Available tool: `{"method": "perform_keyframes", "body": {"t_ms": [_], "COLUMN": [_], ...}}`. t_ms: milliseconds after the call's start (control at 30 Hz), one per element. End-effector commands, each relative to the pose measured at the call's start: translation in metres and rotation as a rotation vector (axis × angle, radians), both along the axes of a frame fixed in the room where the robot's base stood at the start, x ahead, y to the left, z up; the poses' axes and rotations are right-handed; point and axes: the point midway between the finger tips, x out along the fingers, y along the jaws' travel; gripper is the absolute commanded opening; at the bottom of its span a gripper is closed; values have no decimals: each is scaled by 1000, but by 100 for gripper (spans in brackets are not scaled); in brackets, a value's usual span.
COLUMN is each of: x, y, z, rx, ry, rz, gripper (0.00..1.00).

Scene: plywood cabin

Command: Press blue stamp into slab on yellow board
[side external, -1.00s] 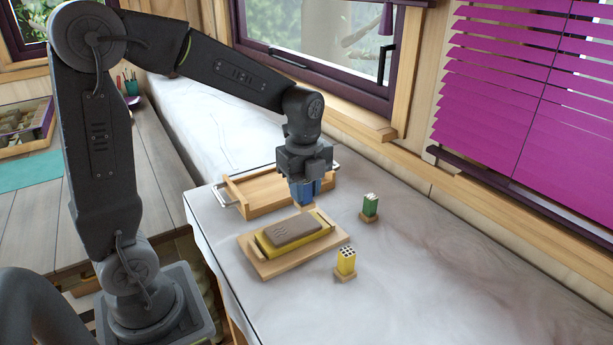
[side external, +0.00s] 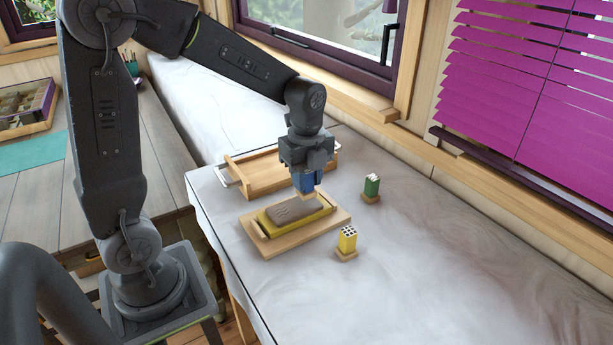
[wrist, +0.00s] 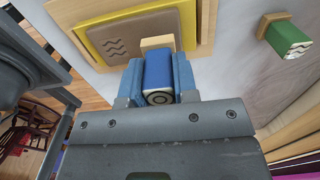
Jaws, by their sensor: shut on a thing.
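My gripper (side external: 306,180) points down and is shut on the blue stamp (wrist: 158,75). The stamp has a ring mark on the end facing the wrist camera and a pale wooden part at its far end. In the side view it is just above the far right end of the brown slab (side external: 291,209); I cannot tell whether it touches. The slab lies on the yellow board (side external: 314,221), which rests in a wooden tray (side external: 291,247). Wavy lines show on the slab's left part, also in the wrist view (wrist: 122,47).
A green stamp (side external: 372,186) stands right of the tray, and a yellow stamp (side external: 347,239) stands at its front right. A wooden tray with metal handles (side external: 266,178) lies behind. The right of the white worktop (side external: 480,260) is clear.

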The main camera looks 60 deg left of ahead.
Motion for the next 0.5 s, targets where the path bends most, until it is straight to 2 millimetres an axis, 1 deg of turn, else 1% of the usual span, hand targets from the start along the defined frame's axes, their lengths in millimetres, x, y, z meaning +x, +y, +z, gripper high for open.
{"method": "perform_keyframes", "body": {"t_ms": [500], "x": [0], "y": [0], "z": [-4], "rx": [0], "ry": [0], "rz": [0], "gripper": [12]}}
